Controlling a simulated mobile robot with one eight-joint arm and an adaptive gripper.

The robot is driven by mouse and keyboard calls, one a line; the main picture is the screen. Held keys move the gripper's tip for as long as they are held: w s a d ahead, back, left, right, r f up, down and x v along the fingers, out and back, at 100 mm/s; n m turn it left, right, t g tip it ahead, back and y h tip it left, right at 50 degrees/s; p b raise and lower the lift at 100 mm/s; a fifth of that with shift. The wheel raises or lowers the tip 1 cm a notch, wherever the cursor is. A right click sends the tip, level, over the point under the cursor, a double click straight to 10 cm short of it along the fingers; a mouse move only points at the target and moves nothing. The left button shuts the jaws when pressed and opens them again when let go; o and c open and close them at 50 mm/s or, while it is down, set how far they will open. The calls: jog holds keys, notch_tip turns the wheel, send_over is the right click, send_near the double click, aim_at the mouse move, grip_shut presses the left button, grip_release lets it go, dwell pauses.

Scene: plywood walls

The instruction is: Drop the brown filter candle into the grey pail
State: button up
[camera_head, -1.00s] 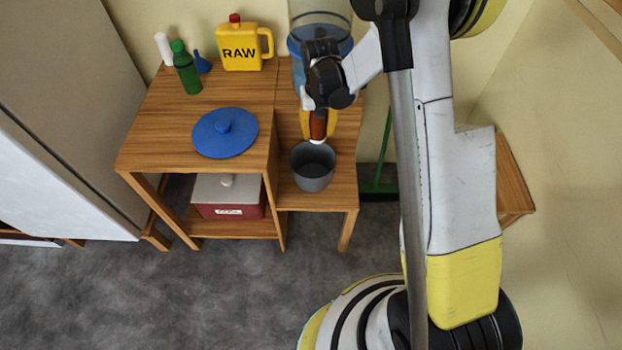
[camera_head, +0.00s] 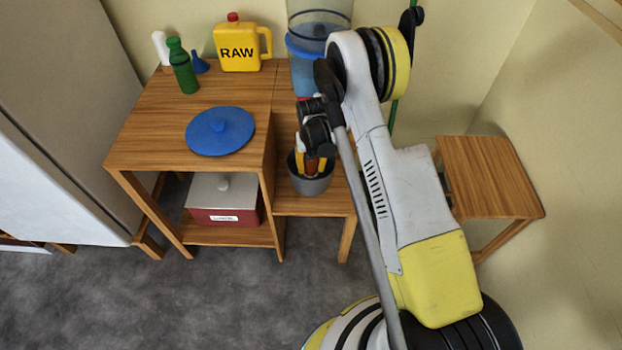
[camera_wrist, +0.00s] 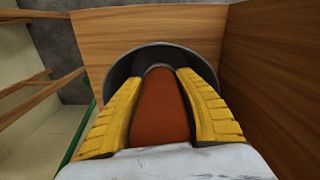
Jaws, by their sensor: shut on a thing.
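The brown filter candle (camera_wrist: 158,108) is held between the yellow fingers of my gripper (camera_wrist: 159,85) in the wrist view. In the head view the candle (camera_head: 312,164) shows as a small brown strip between the fingers of my gripper (camera_head: 311,168). The grey pail (camera_head: 312,184) stands on the lower wooden shelf. The fingertips and the candle's lower end are at the pail's mouth, seemingly inside its rim. In the wrist view the pail's rim (camera_wrist: 120,70) curves around the candle's far end. The candle's lower tip is partly hidden.
A taller wooden table (camera_head: 150,135) stands directly left of the pail, with a blue lid (camera_head: 220,131) on top. A blue-and-clear container (camera_head: 305,70) stands behind my gripper. A yellow RAW jug (camera_head: 238,45) and a green bottle (camera_head: 182,66) are at the back.

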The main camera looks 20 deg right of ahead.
aim_at(314, 187)
jog(key=shift+f+b, duration=0.85)
jog(key=shift+f, duration=1.4)
jog(key=shift+f, duration=0.6)
jog(key=o, duration=1)
jog(key=shift+o, duration=0.2)
